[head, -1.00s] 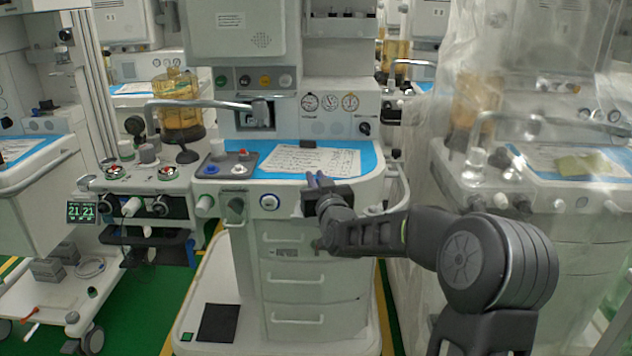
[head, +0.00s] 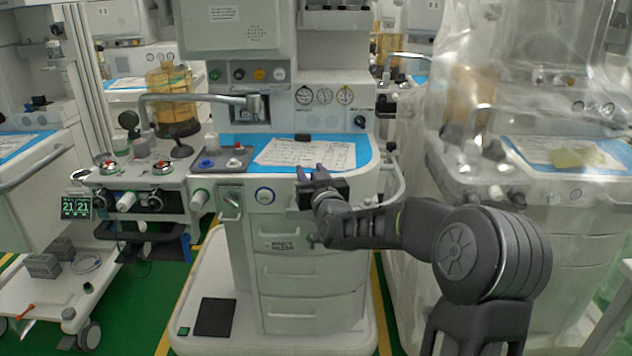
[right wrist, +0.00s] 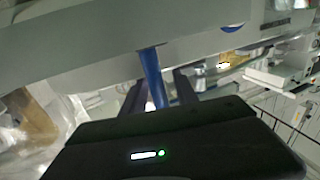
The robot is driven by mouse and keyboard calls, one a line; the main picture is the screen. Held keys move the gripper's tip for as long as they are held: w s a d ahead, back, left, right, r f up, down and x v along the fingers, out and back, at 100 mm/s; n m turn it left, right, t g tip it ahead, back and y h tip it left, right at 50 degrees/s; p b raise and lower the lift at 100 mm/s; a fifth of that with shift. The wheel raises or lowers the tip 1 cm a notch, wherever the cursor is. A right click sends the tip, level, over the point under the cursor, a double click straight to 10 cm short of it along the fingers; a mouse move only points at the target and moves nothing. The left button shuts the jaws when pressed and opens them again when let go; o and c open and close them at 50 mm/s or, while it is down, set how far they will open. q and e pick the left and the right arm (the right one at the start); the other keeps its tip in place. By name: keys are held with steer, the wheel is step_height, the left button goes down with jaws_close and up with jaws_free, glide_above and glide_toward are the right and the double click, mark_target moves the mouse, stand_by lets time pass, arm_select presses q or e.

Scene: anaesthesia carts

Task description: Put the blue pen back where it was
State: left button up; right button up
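The blue pen (right wrist: 153,76) shows in the right wrist view, between the two dark fingers of my right gripper (right wrist: 160,92), in front of the pale cart front. A gap shows between the pen and one finger; I cannot tell what the pen's far end touches. In the head view my right gripper (head: 311,172) is at the front edge of the middle cart's worktop, with its fingers apart and pointing at the cart. The pen is not clear there. My left gripper is out of view.
The middle cart's worktop has a blue mat (head: 368,152), a printed sheet (head: 305,153) and a small grey tray (head: 240,161) with knobs. Drawers (head: 290,258) are below. A plastic-draped cart (head: 470,165) stands close on the right.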

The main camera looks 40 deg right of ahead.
steer(key=v, duration=1.2)
stand_by(0.5)
steer(key=a+f+g+y, duration=0.2)
steer(key=a+f, duration=0.4)
steer(key=f, duration=0.4)
steer(key=s+a+f+n+g+y, duration=0.1)
steer(key=a+f+g+y, duration=0.15)
steer(key=a+f, duration=0.6)
steer(key=a+f+g+y, duration=0.2)
steer(key=a+f+y, duration=0.15)
steer(key=f, duration=0.85)
steer(key=s+a+f+g+y, duration=0.1)
steer(key=s+a+f+g, duration=0.3)
steer(key=s+a+f, duration=0.5)
steer(key=s+a+f+n+g+y, duration=0.1)
steer(key=s+a+f+g, duration=0.4)
steer(key=s+a+f, duration=0.5)
steer(key=s+y, duration=0.1)
steer(key=s, duration=0.5)
steer(key=shift+s+n, duration=0.25)
steer(key=shift+n, duration=0.05)
